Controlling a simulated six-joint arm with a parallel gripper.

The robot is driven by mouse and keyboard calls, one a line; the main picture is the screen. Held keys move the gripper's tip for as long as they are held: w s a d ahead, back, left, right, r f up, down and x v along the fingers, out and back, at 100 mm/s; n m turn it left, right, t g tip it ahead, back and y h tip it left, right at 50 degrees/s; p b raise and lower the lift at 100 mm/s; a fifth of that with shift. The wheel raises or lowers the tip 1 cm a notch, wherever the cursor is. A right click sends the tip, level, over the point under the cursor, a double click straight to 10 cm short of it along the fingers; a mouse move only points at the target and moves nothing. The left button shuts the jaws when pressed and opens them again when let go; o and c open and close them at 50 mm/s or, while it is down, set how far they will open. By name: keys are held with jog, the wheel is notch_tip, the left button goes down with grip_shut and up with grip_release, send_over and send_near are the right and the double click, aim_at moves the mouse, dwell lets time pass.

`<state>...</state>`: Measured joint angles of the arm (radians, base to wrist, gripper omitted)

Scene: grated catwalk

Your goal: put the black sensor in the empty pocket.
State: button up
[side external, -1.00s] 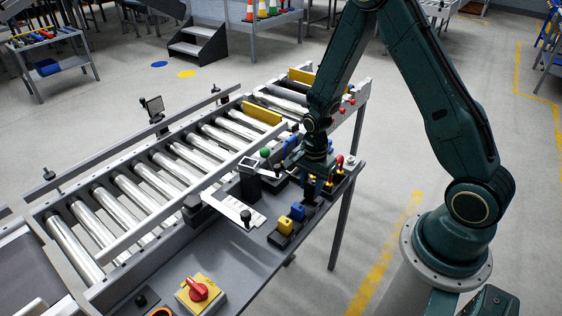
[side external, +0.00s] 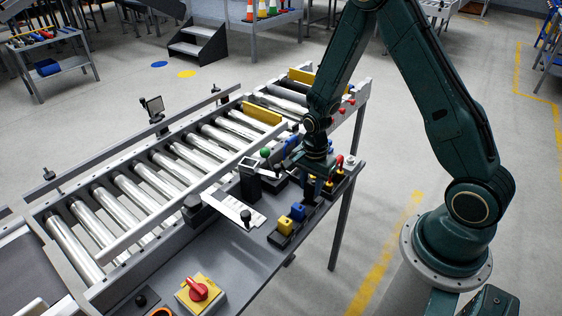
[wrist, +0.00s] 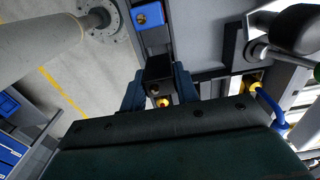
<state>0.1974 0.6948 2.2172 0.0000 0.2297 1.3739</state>
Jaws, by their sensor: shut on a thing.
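My gripper (side external: 312,188) is over the row of sensors at the table's near edge. In the wrist view its two fingers (wrist: 160,84) are closed on the sides of the black sensor (wrist: 158,68). In the side view the black sensor is mostly hidden and dark against the rack. A blue sensor (side external: 298,211) and a yellow sensor (side external: 285,225) sit in the rack in front of the gripper. The blue one also shows in the wrist view (wrist: 150,14). The empty pocket cannot be made out under the gripper, nor whether the black sensor is seated.
Yellow and red parts (side external: 340,161) stand close behind the gripper. A black post with a display (side external: 250,180) and a white slotted plate (side external: 235,208) lie to its left, beside the roller conveyor (side external: 160,180). A red-knobbed yellow switch box (side external: 199,292) is at the front.

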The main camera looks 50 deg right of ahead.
aim_at(310, 194)
jog(key=shift+f, duration=0.4)
jog(key=shift+f, duration=0.7)
jog(key=shift+f, duration=0.35)
jog(key=shift+f, duration=0.7)
jog(key=shift+f, duration=0.1)
jog(key=o, duration=1.4)
jog(key=shift+o, duration=0.2)
